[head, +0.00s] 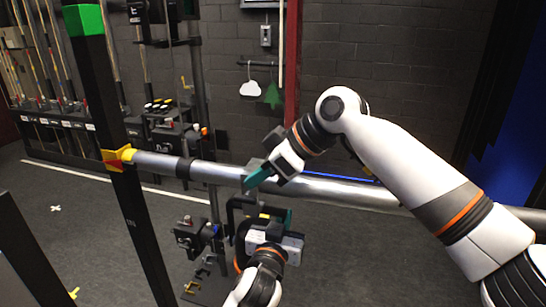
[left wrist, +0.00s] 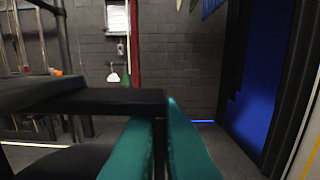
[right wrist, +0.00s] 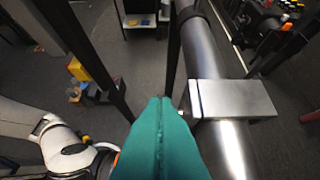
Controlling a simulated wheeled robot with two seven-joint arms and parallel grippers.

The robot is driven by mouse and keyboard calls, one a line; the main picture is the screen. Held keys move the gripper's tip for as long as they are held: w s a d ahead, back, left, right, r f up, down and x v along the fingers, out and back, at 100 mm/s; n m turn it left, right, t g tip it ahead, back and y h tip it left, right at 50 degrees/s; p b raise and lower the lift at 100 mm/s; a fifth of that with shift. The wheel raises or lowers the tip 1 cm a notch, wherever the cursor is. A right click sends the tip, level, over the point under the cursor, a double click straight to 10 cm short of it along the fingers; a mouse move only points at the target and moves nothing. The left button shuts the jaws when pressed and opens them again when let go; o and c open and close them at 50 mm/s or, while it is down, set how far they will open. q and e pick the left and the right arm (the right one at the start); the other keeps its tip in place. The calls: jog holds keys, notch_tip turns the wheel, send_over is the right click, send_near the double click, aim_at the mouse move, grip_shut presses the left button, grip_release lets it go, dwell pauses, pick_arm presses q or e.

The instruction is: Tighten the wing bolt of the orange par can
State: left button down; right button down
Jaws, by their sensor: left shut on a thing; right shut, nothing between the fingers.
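A silver pipe (head: 330,188) crosses the head view, with a grey block-like clamp (right wrist: 235,98) on it in the right wrist view. A black looped frame (head: 238,213) hangs below the pipe near the clamp. My left gripper (head: 287,217) is below the pipe. Its teal fingers are shut on a black bar of the frame (left wrist: 90,98) in the left wrist view. My right gripper (head: 259,177) is shut and empty, its teal fingertips beside the clamp on the pipe. I cannot clearly make out the wing bolt or an orange can body; both may be hidden.
A black post with a green top (head: 87,20) stands at the left, with a yellow and red holder (head: 118,157) at the pipe's end. Racks with poles and gear stand behind. A white cloud shape (head: 250,89) hangs on the back wall.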

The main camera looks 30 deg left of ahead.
jog(key=shift+f, duration=1.2)
